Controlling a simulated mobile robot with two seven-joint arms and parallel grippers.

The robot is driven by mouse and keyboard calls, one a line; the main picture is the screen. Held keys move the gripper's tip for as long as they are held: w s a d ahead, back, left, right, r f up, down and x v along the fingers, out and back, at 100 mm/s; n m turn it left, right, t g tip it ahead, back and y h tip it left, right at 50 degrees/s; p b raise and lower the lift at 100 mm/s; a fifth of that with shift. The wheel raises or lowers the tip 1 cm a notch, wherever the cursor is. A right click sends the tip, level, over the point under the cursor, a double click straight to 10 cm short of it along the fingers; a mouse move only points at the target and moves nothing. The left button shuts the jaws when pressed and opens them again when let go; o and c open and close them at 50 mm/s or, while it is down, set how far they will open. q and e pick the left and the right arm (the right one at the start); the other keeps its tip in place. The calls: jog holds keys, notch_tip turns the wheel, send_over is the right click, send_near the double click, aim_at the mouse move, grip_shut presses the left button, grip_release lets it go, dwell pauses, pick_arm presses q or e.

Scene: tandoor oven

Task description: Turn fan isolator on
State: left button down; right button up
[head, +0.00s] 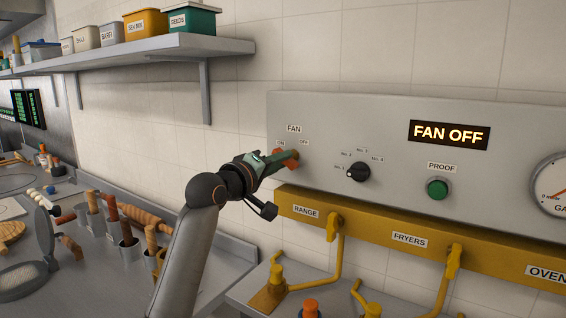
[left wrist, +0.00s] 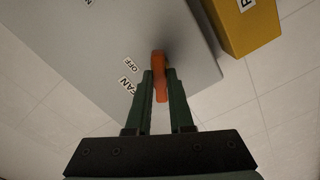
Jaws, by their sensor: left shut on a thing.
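The fan isolator (head: 293,155) is an orange-red handle at the left end of the grey control panel, below the FAN, ON and OFF labels. It also shows in the left wrist view (left wrist: 160,61), between the two green fingers. My left gripper (head: 284,162) is shut on this handle and partly hides it in the head view. The OFF label (left wrist: 129,65) is close to the handle in the left wrist view. The lit display (head: 448,135) on the panel reads FAN OFF. My right gripper is in neither view.
Right of the isolator are a black rotary knob (head: 358,172) and a green PROOF button (head: 437,188). Below runs a yellow rail (head: 375,241) with valve levers. Utensil pots (head: 131,250) stand on the counter at left. A shelf (head: 150,50) with tubs is above.

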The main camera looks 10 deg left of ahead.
pick_arm(q)
jog(key=n+p, duration=0.3)
jog(key=p, duration=0.1)
dwell(0.6)
jog(key=n+p, duration=0.1)
jog(key=n, duration=0.2)
jog(key=shift+n, duration=0.4)
jog(key=c, duration=0.7)
grip_release()
